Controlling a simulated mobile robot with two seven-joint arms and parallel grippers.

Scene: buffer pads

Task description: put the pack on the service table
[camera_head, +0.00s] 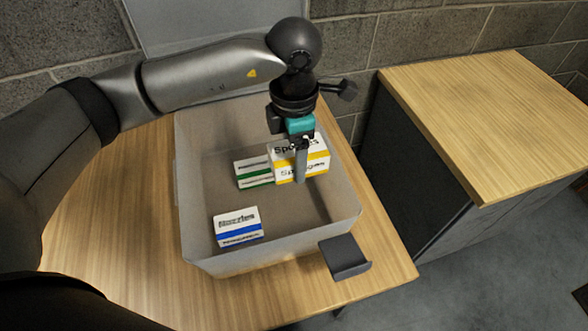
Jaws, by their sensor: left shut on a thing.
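A white and yellow pack (315,165) lettered "Sponges" is in the right rear part of a grey open bin (200,245). My left gripper (300,160) points down into the bin and is shut on this pack. One finger shows against its near side; the other is hidden. I cannot tell whether the pack is clear of the bin floor. A white and green pack (254,173) is just left of it, partly hidden. A white and blue pack (237,227) stands near the bin's front left. My right gripper is not in view.
The bin stands on a wooden table (110,235). A small dark grey bracket-like piece (345,257) is at the bin's front right corner. A second wood-topped table (480,110) with dark sides is at the right, its top bare, across a gap. A block wall is behind.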

